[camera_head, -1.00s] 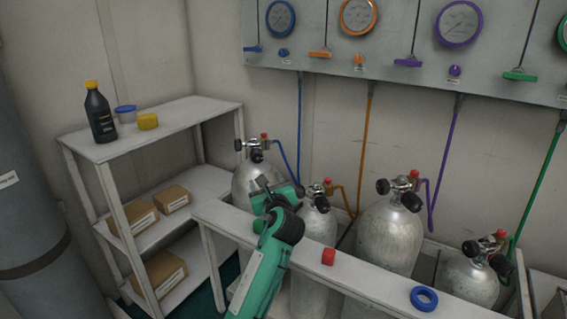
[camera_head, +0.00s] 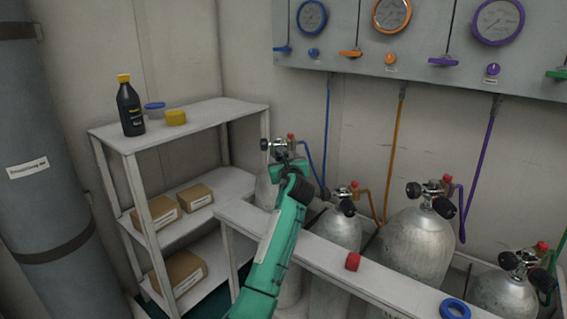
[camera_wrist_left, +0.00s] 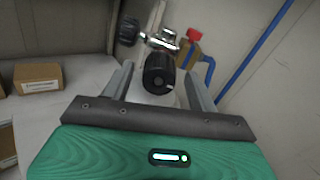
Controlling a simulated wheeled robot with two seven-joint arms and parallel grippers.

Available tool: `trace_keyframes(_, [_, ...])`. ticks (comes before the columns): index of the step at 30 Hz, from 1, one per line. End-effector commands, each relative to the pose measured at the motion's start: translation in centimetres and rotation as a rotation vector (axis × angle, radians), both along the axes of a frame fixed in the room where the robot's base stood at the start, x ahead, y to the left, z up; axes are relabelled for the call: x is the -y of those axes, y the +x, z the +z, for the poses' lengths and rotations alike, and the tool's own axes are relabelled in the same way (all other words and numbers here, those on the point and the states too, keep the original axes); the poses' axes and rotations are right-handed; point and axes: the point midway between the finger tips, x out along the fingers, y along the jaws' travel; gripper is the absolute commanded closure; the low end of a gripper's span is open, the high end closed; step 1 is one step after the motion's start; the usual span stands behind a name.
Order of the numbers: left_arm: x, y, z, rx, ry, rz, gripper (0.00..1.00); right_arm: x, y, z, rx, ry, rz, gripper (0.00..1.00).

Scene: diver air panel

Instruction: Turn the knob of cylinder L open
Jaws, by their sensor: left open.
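The leftmost cylinder (camera_head: 264,192) is silver and joins a blue hose; no letter on it can be read, so I cannot confirm it is L. Its valve has a black knob (camera_head: 265,144) on the left side in the head view. In the left wrist view a round black knob (camera_wrist_left: 158,76) faces the camera, with another black knob (camera_wrist_left: 128,30) behind it to the left. My left gripper (camera_head: 288,166) is at this valve, open. In the wrist view its fingers (camera_wrist_left: 159,82) stand either side of the facing knob; contact cannot be told. My right gripper is not in view.
A white rail (camera_head: 320,256) runs in front of the cylinders, carrying a red cap (camera_head: 352,261) and a blue ring (camera_head: 455,309). A shelf (camera_head: 190,124) with a bottle and boxes stands left. A gauge panel (camera_head: 345,55) hangs above; hoses run down from it.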

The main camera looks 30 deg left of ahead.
Motion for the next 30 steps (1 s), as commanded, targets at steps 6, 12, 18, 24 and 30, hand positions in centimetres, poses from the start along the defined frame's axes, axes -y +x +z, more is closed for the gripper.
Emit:
trace_keyframes(6, [-0.62,0.68,0.00,0.000,0.000,-0.001,0.41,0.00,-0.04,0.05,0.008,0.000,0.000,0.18])
trace_keyframes(12, [-0.63,0.67,0.03,0.000,0.000,0.000,0.41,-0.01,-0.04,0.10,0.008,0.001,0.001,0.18])
trace_keyframes(18, [-0.62,0.67,0.02,0.000,0.000,0.000,0.78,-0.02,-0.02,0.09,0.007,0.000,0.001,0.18])
trace_keyframes(24, [-0.62,0.65,0.03,0.001,-0.001,0.000,0.86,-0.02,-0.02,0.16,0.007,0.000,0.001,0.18])
trace_keyframes(30, [-0.62,0.64,0.14,0.020,-0.024,0.000,0.86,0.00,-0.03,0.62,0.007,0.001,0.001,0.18])
